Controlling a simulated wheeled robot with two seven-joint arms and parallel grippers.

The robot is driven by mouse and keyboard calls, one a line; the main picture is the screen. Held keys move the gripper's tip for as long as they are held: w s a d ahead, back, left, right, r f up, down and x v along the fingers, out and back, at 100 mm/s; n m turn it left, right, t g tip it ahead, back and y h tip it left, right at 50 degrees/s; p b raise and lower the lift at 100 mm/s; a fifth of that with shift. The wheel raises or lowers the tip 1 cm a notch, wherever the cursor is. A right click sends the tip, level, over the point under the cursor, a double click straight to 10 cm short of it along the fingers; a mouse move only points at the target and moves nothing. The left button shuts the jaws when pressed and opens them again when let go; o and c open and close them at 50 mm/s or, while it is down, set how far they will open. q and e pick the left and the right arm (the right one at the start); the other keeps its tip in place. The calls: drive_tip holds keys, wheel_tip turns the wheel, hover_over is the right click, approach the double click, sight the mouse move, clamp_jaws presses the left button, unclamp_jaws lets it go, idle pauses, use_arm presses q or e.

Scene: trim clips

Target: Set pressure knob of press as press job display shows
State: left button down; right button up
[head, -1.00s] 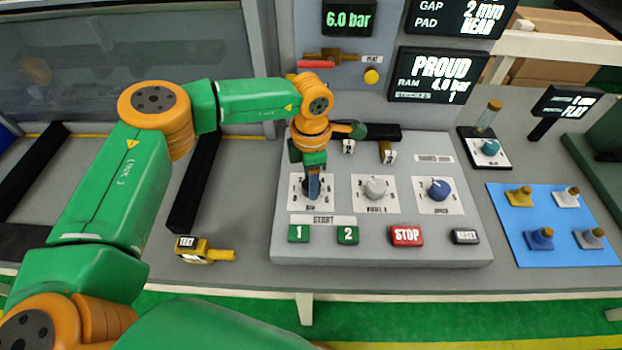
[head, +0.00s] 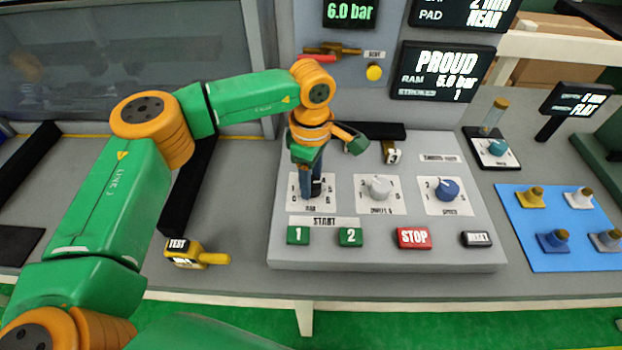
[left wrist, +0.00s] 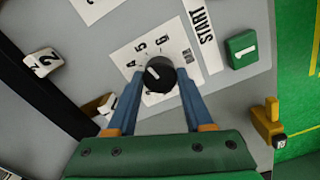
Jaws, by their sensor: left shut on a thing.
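The black pressure knob (left wrist: 160,75), labelled RAM, sits on a white dial plate (head: 326,204) at the left of the press console. My left gripper (head: 311,188) points down over it. In the left wrist view the blue fingers of my left gripper (left wrist: 162,82) are shut on the knob, one on each side. Its white mark points up-left, toward the 4 and 5; the exact number is hard to tell. A black display (head: 443,72) reads PROUD, RAM 5.0 bar, strokes 1. The display above it (head: 463,15) shows GAP and PAD NEAR, cut off at the top. My right gripper is not in view.
A green readout (head: 350,12) shows 6.0 bar. The console has a grey knob (head: 380,187), a blue knob (head: 447,190), green buttons 1 (head: 298,235) and 2 (head: 350,236), and a red STOP button (head: 414,238). A yellow TEST-labelled tool (head: 190,253) lies left of the console.

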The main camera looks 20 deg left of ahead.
sight(312, 183)
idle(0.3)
use_arm(q)
drive_tip(key=shift+c, duration=1.5)
unclamp_jaws()
drive_tip(key=shift+r, duration=0.2)
wheel_tip(312, 183, up, 7)
drive_tip(key=shift+d+f+b, duration=0.1)
drive_tip(key=shift+f+b, duration=0.1)
drive_tip(key=shift+b, duration=0.65)
